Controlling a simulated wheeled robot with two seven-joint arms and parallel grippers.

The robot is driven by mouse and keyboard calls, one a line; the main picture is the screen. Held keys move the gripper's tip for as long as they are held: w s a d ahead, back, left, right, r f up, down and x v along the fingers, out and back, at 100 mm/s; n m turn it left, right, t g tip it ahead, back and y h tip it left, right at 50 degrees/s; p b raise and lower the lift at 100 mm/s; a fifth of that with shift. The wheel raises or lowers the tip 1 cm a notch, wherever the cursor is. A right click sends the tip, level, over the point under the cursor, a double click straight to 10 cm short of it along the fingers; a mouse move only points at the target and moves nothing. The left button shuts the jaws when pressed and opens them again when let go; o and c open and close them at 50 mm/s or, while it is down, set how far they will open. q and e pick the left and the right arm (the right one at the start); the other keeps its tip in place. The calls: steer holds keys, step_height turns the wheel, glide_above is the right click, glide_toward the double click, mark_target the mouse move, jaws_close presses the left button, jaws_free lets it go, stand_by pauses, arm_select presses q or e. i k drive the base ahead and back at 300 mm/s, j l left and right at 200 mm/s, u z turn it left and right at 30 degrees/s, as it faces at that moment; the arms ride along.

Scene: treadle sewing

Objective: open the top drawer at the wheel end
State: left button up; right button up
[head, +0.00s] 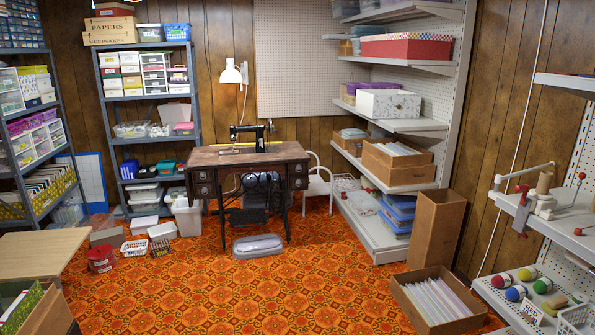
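The treadle sewing table (245,158) stands by the back wall, with a black sewing machine (262,138) on top. The machine's upright pillar and what looks like its handwheel (271,127) are at the right. On that right end, a small dark wooden top drawer (298,168) sits under the tabletop and appears shut. A lower drawer (298,183) is beneath it. Another stack of drawers (203,183) hangs at the left end. Drawer knobs are too small to make out clearly. Neither of my grippers is in view.
An open box of papers (437,302) is at front right. The patterned floor (210,290) in the middle is clear.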

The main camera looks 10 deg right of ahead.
mark_target(295, 169)
steer(key=i+l+z, duration=0.2)
steer(key=i+z, duration=0.15)
steer(key=i, duration=0.3)
steer(key=i+l+z, duration=0.15)
steer(key=i, duration=0.6)
steer(key=i+z, duration=0.15)
steer(key=i, duration=0.55)
steer(key=i+z, duration=0.1)
steer(key=i, duration=0.65)
steer(key=i+j+z, duration=0.15)
steer(key=i, duration=0.55)
steer(key=i+j+z, duration=0.15)
steer(key=i, duration=0.6)
